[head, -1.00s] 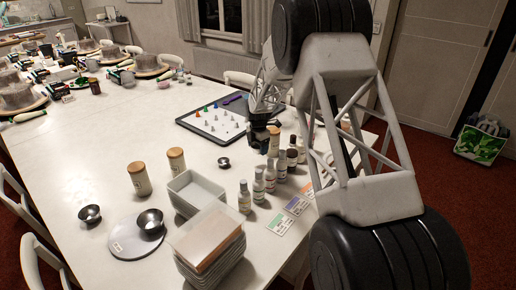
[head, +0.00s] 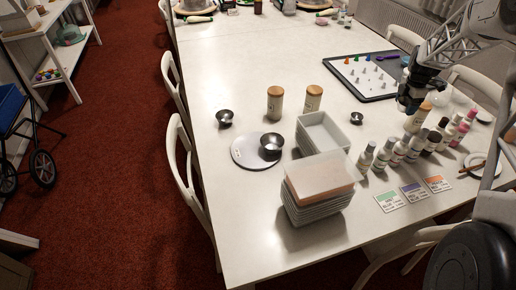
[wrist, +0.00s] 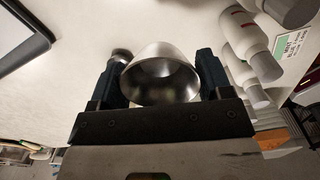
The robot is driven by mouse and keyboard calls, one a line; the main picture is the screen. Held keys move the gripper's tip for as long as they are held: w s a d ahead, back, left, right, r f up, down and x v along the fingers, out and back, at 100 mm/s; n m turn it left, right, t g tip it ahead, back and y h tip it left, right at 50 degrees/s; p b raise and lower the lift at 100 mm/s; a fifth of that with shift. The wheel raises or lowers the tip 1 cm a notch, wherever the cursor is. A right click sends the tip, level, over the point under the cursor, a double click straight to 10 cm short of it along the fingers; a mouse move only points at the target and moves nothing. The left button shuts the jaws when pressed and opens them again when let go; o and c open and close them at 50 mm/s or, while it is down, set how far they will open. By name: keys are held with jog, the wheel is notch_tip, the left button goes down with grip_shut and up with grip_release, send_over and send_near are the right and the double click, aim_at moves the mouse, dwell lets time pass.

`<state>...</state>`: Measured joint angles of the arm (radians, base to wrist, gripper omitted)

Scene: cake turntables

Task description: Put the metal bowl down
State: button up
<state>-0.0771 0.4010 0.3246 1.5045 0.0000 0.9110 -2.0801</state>
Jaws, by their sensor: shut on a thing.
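A metal bowl (wrist: 160,82) sits between the fingers of my gripper (wrist: 162,68) in the wrist view, its open mouth facing the camera. The fingers are shut on it. In the head view my gripper (head: 411,98) is above the right part of the table, near the bottles and the tray of piping tips. The held bowl cannot be made out there. Other metal bowls show in the head view: one on the table at left (head: 225,119), one on a round white board (head: 243,151), and a small one (head: 356,118) near the tray.
Several bottles (head: 412,147) stand in a row by my gripper. A dark-edged tray (head: 347,85) holds small tips. Two lidded jars (head: 275,103), a white bin (head: 322,127), stacked containers (head: 318,200) and colored cards (head: 413,190) are around. The table's front left (head: 250,240) is bare.

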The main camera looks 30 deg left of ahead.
jog(key=s+a+r, duration=0.1)
jog(key=s+a, duration=0.3)
jog(key=a, duration=1.2)
jog(key=n, duration=0.2)
send_over(251, 139)
notch_tip(251, 139, down, 5)
jog(key=shift+f, duration=0.1)
jog(key=shift+f, duration=3.05)
jog(key=shift+f, duration=0.1)
jog(key=shift+f, duration=1.8)
